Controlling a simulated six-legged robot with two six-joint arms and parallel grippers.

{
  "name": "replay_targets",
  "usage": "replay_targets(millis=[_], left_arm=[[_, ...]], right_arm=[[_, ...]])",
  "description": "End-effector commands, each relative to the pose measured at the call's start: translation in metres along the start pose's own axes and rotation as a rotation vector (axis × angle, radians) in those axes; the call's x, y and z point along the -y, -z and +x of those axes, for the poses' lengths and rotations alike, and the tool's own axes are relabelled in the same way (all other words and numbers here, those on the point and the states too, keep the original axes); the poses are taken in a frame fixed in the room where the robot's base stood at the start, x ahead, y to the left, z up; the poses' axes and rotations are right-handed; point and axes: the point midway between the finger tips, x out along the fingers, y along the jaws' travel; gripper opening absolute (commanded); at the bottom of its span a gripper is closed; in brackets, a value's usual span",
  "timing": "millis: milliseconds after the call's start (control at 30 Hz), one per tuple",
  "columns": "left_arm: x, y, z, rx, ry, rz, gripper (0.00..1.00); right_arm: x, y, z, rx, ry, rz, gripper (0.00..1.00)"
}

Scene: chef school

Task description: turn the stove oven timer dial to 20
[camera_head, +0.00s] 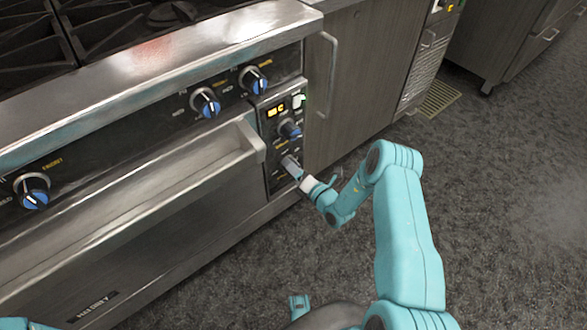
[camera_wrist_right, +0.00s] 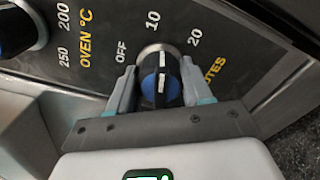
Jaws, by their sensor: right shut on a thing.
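The oven timer dial (camera_wrist_right: 160,80) is a black knob with a blue face and a white pointer line. In the right wrist view the line points up, close to the 10 mark and short of the 20 mark (camera_wrist_right: 195,37); OFF is at the left. My right gripper (camera_wrist_right: 160,92) is shut on the dial, with one finger on each side. In the head view my right gripper (camera_head: 293,168) is at the lower part of the stove's control panel (camera_head: 270,135) and mostly hides the dial. My left gripper is not clearly in view.
The oven temperature knob (camera_head: 289,129) is just above the timer; it also shows in the wrist view (camera_wrist_right: 15,32). The oven door handle (camera_head: 215,165) lies left of the panel. Blue-faced burner knobs (camera_head: 206,102) line the front. The grey floor (camera_head: 500,220) at right is clear.

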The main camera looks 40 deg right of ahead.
Motion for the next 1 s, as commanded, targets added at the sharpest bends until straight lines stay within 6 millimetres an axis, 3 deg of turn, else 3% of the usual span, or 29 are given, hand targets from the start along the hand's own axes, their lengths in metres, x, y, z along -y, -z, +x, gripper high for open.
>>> replay_targets(millis=[600, 1000], left_arm=[[0.0016, 0.0001, 0.0044, 0.000, 0.000, 0.000, 0.74], [0.0020, 0.0001, 0.0056, 0.000, 0.000, 0.000, 0.74]], right_arm=[[0.0010, -0.0075, 0.0013, 0.016, -0.007, 0.547, 0.19], [0.0018, -0.0081, 0.0012, 0.017, -0.008, 0.750, 0.19]])
